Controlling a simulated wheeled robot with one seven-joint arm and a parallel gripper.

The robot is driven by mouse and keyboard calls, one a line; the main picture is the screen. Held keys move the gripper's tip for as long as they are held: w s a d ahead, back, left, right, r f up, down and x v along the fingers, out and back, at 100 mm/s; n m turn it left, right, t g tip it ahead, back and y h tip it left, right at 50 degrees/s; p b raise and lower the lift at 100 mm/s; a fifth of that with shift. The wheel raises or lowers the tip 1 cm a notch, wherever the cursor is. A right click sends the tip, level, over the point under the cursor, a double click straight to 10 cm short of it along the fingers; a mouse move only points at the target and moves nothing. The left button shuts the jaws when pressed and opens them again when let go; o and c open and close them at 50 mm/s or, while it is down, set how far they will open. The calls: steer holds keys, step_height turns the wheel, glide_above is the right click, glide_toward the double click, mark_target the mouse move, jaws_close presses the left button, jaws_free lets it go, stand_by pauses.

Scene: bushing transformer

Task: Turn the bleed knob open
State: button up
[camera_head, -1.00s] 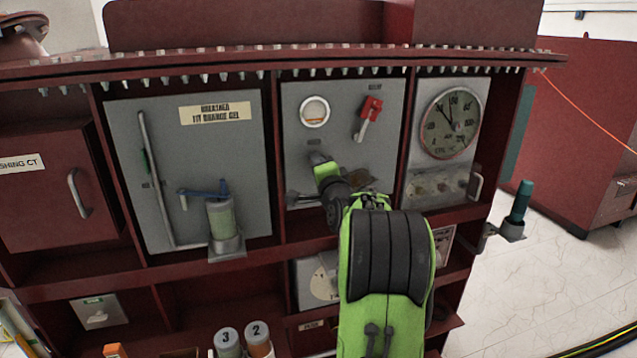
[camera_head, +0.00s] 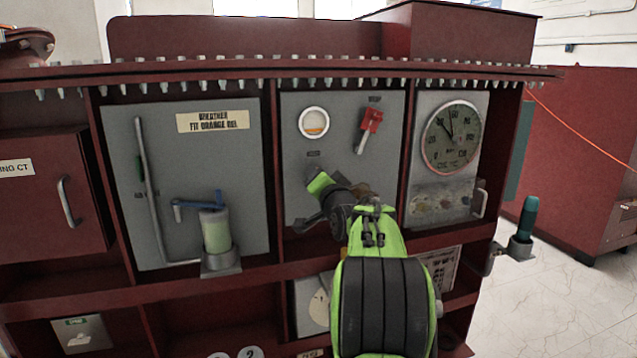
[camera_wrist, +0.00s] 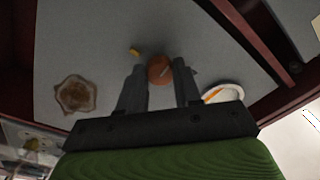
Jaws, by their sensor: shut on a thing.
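The round orange-brown knob (camera_wrist: 160,69) sits on the grey panel between my fingertips in the wrist view. I take it for the bleed knob; its label is too small to read. My gripper (camera_wrist: 160,82) is shut on this knob. In the head view my green and black gripper (camera_head: 319,184) is at the middle grey panel (camera_head: 294,180), below the round sight glass (camera_head: 314,123), and hides the knob. The sight glass also shows right of the fingers in the wrist view (camera_wrist: 224,93).
A brown star-shaped knob (camera_wrist: 75,95) is left of my fingers in the wrist view. A gauge (camera_head: 453,138) is to the right; a blue-handled breather (camera_head: 215,228) is to the left. Red frame posts and shelves border the panel.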

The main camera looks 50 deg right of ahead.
steer(key=shift+f, duration=0.15)
steer(key=o, duration=1)
steer(key=shift+o, duration=0.2)
steer(key=b+v, duration=0.2)
steer(key=v, duration=1.3)
steer(key=shift+s+a, duration=0.15)
steer(key=shift+s, duration=0.15)
